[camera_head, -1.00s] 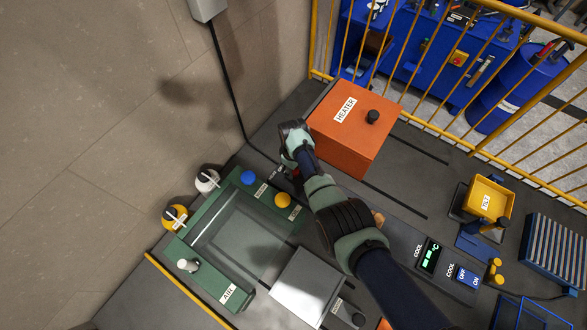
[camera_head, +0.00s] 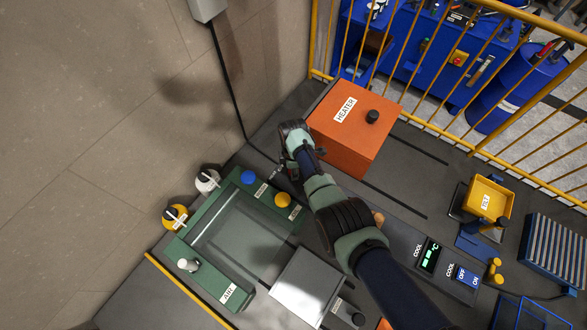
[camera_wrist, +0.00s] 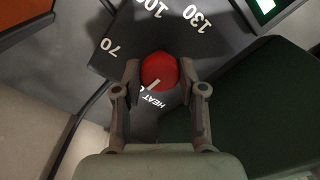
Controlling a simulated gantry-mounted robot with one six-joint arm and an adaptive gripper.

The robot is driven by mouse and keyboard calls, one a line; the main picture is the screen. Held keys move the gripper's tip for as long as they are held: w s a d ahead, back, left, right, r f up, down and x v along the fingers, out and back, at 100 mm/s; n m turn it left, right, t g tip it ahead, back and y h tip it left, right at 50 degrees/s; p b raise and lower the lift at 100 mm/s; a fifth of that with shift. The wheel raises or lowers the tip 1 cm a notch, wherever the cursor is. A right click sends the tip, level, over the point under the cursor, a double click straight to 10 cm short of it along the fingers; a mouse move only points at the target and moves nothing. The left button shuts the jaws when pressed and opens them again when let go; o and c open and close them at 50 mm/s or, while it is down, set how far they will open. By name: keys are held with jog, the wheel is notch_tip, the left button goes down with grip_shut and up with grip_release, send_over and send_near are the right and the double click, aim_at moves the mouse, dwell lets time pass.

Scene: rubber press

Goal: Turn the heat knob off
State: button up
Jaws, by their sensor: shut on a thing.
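The heat knob (camera_wrist: 160,72) is a round red knob with a pale pointer line, on a dark panel (camera_wrist: 165,25) marked 70, 100 and 130. In the wrist view the pointer line runs toward the lower left, near the HEAT label. My gripper (camera_wrist: 158,80) has a finger on each side of the knob and is shut on it. In the head view my gripper (camera_head: 285,172) is beside the orange heater's lower left corner, and my arm hides most of the knob and its panel.
The orange heater box (camera_head: 345,140) stands right beside my gripper. The green press (camera_head: 238,240) with blue and yellow buttons is to the lower left. A cool panel (camera_head: 430,257) lies to the lower right. A yellow fence (camera_head: 450,120) runs behind.

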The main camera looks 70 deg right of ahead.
jog(key=shift+n, duration=0.3)
jog(key=o, duration=1.1)
notch_tip(320, 180, up, 12)
dwell(0.5)
